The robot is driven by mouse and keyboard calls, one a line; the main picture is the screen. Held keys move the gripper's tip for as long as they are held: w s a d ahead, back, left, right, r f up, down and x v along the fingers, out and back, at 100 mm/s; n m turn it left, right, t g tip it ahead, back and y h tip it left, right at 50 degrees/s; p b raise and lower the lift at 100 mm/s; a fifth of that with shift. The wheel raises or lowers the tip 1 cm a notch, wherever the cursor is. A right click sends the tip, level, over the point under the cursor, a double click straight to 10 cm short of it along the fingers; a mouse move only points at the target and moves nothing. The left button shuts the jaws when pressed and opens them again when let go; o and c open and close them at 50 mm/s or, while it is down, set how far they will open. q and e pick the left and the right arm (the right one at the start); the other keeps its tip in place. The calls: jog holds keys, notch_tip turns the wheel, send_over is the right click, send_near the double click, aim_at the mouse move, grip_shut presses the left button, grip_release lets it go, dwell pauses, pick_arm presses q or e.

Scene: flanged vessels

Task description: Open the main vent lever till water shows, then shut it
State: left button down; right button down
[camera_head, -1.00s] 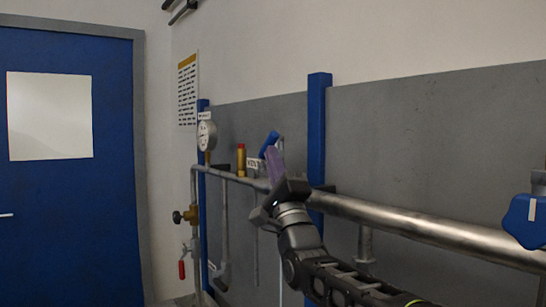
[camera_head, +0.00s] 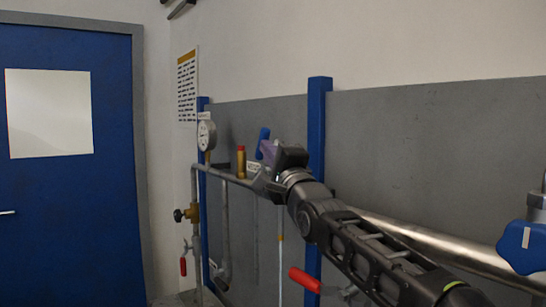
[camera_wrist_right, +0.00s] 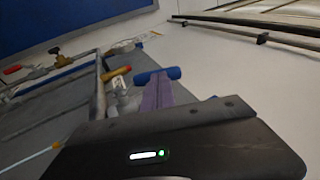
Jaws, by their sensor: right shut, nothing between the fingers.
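The blue-handled lever (camera_head: 263,141) stands nearly upright above the pipe, beside a small label plate (camera_head: 254,168); I take it for the main vent lever. In the right wrist view its blue grip (camera_wrist_right: 157,74) lies across the ends of my purple fingers. My right gripper (camera_head: 268,151) is shut with nothing between its fingers, right against or very close to the lever; contact is not clear. The gripper hides the lever's base. A thin pale vertical line (camera_head: 281,262) with an orange mark hangs below; I cannot tell whether it is water. My left gripper is out of view.
A pressure gauge (camera_head: 206,135) and a brass fitting with red top (camera_head: 241,161) stand left of the lever. Red handles (camera_head: 183,266) (camera_head: 304,280) sit lower down. A blue post (camera_head: 317,130) rises just right of my gripper. A blue knob (camera_head: 522,247) is at far right.

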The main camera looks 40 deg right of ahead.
aim_at(262, 138)
jog(key=w+r, duration=0.1)
jog(key=w+r+b, duration=0.1)
jog(key=shift+w, duration=0.4)
jog(key=shift+r, duration=0.25)
dwell(0.3)
jog(key=shift+s, duration=0.1)
